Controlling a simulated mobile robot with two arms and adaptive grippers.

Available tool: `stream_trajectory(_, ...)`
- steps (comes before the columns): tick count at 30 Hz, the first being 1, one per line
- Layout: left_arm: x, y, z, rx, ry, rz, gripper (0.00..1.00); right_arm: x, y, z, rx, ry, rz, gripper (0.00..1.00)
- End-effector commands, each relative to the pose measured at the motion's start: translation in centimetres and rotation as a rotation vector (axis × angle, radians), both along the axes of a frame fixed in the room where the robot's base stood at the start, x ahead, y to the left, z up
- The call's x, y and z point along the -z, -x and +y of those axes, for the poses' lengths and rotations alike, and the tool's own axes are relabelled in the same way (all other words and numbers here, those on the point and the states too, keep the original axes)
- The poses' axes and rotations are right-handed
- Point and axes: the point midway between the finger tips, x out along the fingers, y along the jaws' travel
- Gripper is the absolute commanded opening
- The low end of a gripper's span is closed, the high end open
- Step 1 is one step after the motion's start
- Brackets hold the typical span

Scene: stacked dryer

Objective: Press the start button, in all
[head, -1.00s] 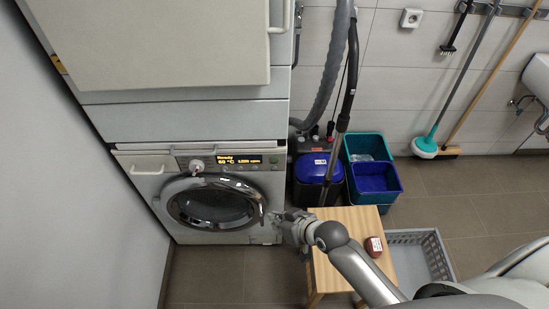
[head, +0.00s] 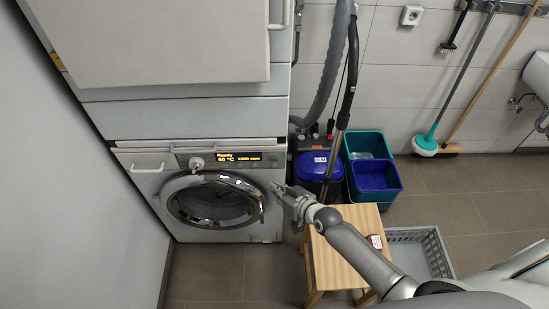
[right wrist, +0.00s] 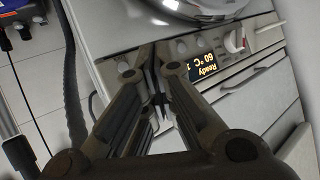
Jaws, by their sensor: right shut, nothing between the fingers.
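The washing machine (head: 150,188) stands low at the left with its round door (head: 214,203) shut. Its lit display (head: 238,157) reads "Ready" and 60 °C; the display also shows, upside down, in the right wrist view (right wrist: 204,67). A small round button (head: 273,159), which looks like the start button, sits right of the display. My right gripper (head: 277,188) is shut and empty, in front of the machine's right side and below that button. In the right wrist view its fingertips (right wrist: 160,62) overlap the control panel; contact cannot be told. My left gripper is not in view.
A grey crate (head: 432,250), blue bucket (head: 375,177) and vacuum cleaner (head: 319,166) are nearby. A large pale panel (head: 170,45) juts out above the machine.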

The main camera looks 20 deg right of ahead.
Motion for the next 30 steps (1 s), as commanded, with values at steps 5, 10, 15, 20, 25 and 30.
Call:
stream_trajectory(5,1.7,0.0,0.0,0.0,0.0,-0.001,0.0,0.3,-2.2,-0.7,0.001,0.002,-0.003,0.0)
stream_trajectory(10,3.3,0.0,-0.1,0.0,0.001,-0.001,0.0,0.4,-4.6,-1.4,0.002,0.001,-0.003,0.0)
stream_trajectory(15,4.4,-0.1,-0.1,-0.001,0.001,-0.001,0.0,0.3,-6.5,-1.9,0.001,0.001,-0.002,0.0)
stream_trajectory(20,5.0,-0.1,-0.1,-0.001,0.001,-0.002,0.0,0.2,-7.5,-2.2,0.0,0.002,-0.001,0.0)
stream_trajectory(25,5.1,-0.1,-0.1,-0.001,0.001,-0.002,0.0,0.0,-7.9,-2.3,0.0,0.001,0.0,0.0)
stream_trajectory(30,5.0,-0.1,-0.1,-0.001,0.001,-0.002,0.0,0.0,-7.9,-2.3,0.0,0.0,0.0,0.0)
